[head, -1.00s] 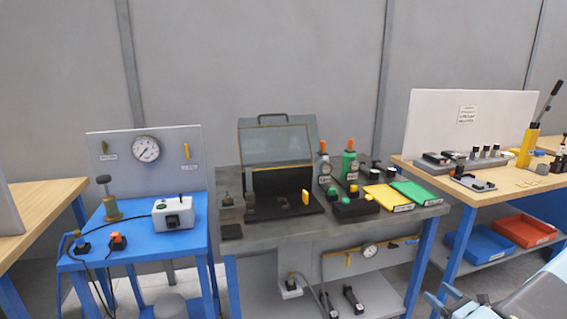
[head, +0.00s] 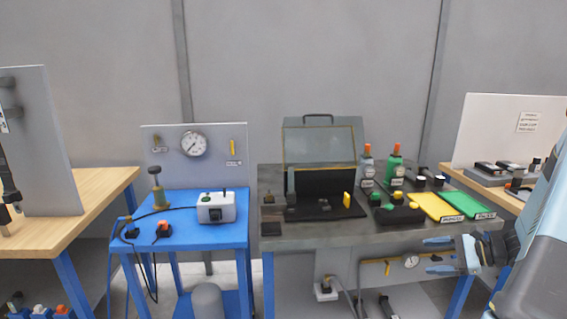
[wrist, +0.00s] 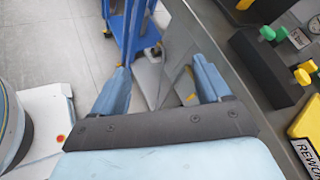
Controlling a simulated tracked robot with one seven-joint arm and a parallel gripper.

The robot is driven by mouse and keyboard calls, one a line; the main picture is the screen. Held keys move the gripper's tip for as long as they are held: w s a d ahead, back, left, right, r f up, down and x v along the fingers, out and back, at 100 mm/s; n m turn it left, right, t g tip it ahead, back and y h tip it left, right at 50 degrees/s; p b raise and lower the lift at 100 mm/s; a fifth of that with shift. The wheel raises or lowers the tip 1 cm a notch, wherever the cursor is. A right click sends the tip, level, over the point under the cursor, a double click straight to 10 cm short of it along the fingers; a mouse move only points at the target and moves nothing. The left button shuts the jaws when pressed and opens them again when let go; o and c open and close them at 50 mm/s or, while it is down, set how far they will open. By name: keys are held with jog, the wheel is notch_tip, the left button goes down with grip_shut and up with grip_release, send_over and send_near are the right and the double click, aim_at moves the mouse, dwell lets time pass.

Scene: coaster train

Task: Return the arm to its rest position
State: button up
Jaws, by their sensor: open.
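My gripper (head: 452,255) shows at the lower right of the head view, in front of the right end of the grey workbench (head: 285,232). Its two blue fingers are apart with nothing between them. In the wrist view my gripper (wrist: 162,88) is also open and empty, pointing over the floor beside the bench edge. My arm comes in from the right edge of the head view and hides part of the right-hand table.
A blue table (head: 190,231) with a gauge panel stands left of the workbench. The bench bears an open-lidded box (head: 320,150), green bottle (head: 395,165), yellow tray (head: 435,207) and green tray (head: 465,204). A wooden table (head: 90,195) is at far left.

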jog(key=s+a+r+n+g+h, duration=0.3)
jog(key=a+r+n, duration=0.2)
jog(key=a+r, duration=0.25)
jog(key=s+a+r+n+g+h, duration=0.35)
jog(key=a+r+n, duration=0.2)
jog(key=a, duration=0.25)
jog(key=s+a+r+n+t+h, duration=0.2)
jog(key=s+r+n, duration=0.2)
jog(key=s+r, duration=0.2)
jog(key=s+a+r+n+t+h, duration=0.3)
jog(key=s+r+n, duration=0.1)
jog(key=s+r, duration=0.2)
jog(key=shift+s+r, duration=0.15)
jog(key=shift+r, duration=0.05)
dwell(2.4)
